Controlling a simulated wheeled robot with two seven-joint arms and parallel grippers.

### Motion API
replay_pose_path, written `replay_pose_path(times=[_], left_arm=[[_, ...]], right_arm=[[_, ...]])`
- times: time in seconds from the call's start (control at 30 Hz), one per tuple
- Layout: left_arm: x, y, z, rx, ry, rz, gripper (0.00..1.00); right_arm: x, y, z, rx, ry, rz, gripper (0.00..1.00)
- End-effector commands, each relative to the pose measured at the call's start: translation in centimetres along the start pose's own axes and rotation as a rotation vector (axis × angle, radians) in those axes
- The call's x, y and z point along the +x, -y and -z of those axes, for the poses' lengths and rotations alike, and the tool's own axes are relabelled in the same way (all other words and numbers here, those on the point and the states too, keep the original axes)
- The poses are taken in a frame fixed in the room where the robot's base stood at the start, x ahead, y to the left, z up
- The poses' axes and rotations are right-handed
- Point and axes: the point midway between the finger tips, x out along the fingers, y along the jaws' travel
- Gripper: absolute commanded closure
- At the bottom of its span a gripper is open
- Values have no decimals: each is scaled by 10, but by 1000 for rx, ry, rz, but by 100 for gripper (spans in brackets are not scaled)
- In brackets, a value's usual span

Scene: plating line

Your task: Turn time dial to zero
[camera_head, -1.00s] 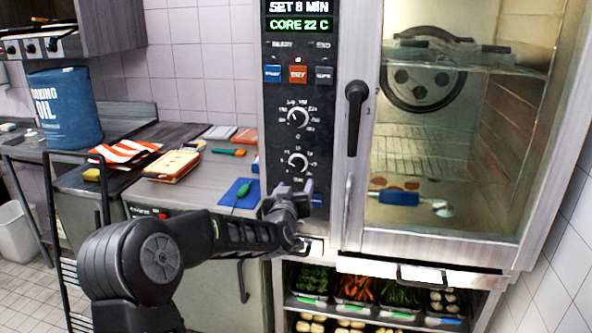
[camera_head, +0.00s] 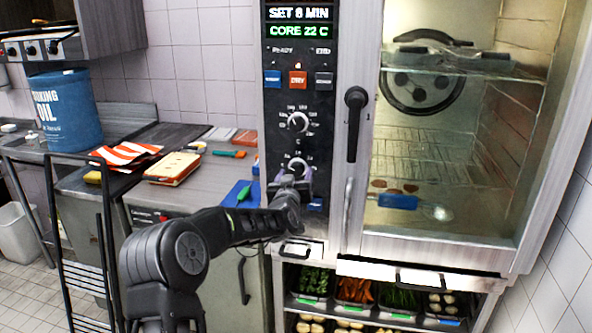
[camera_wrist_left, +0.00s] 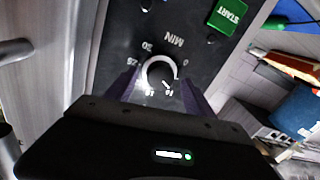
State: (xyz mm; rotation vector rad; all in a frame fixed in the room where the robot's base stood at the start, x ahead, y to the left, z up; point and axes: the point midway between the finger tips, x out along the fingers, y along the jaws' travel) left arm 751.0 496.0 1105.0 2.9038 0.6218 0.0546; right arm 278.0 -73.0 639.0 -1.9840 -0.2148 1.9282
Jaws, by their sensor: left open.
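The time dial (camera_head: 298,164) is the lower round knob on the oven's dark control panel, and my gripper partly covers it in the head view. In the left wrist view the dial (camera_wrist_left: 160,74) has a pale rim, MIN lettering and numbers around it. My left gripper (camera_wrist_left: 160,88) is open, with one purple finger on each side of the dial; I cannot tell whether they touch it. In the head view the left gripper (camera_head: 298,182) is at the panel. The display (camera_head: 298,14) reads SET, a digit like 8 or 6, and MIN. My right gripper is not in view.
An upper dial (camera_head: 298,122) and a row of buttons (camera_head: 298,78) are above. A green START button (camera_wrist_left: 229,14) is near the dial. The oven door handle (camera_head: 355,122) stands out to the right. A counter (camera_head: 205,182) with a blue board (camera_head: 238,196) lies left.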

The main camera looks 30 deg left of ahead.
Motion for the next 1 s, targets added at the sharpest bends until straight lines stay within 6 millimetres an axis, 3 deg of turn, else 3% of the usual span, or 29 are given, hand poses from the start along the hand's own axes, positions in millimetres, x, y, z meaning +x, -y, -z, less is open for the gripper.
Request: replay_pose_path(times=[0.13,0.43,1.0], left_arm=[[12,0,0,-1,0,0,38],[14,0,-1,0,0,0,38],[14,0,0,0,0,0,84]], right_arm=[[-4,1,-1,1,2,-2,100],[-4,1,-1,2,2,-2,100],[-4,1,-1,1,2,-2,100]])
